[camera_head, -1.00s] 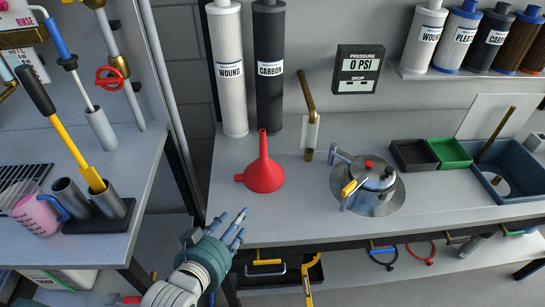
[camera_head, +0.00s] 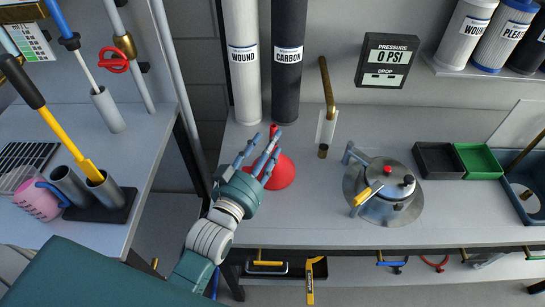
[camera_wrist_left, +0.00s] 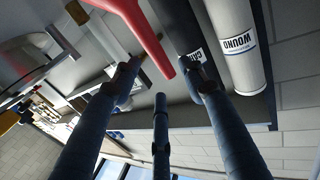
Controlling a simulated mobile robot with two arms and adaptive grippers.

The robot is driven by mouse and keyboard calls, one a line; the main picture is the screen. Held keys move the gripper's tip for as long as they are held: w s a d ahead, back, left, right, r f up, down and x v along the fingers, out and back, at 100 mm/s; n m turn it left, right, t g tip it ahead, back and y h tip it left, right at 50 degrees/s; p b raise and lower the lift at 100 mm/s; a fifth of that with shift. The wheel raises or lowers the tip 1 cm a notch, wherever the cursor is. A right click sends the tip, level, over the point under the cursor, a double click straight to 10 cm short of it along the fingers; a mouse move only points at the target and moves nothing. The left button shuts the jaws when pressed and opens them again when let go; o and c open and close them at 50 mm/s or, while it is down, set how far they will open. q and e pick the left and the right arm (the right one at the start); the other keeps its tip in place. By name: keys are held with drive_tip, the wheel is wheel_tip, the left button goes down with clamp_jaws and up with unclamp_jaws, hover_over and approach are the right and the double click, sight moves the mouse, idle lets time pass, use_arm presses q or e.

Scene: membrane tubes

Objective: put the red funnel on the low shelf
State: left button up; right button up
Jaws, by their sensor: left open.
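The red funnel (camera_head: 283,172) stands spout-up on the workbench (camera_head: 320,205), in front of the tall cartridges. My left gripper (camera_head: 262,152) is open in front of it and hides part of it in the head view. In the left wrist view the funnel's red spout (camera_wrist_left: 140,28) shows near the top, between and beyond the spread fingers (camera_wrist_left: 160,105). I cannot tell whether any finger touches it. Below the bench top, a dark shelf or tray (camera_head: 290,270) holds yellow-handled tools; I cannot tell if this is the low shelf. My right gripper is not in view.
White (camera_head: 243,70) and black (camera_head: 289,60) cartridges stand just behind the funnel. A metal pot with a clamp lid (camera_head: 388,190) is to its right, beside a black bin (camera_head: 438,160) and a green bin (camera_head: 478,160). A brass pipe (camera_head: 327,85) stands behind. Bench between funnel and pot is clear.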

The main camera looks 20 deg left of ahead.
use_arm(q)
drive_tip(key=w+p, duration=0.1)
drive_tip(key=w, duration=0.3)
drive_tip(key=shift+w+d, duration=0.15)
drive_tip(key=shift+w, duration=0.1)
drive_tip(key=shift+w+f, duration=0.15)
drive_tip(key=shift+w, duration=0.15)
clamp_jaws()
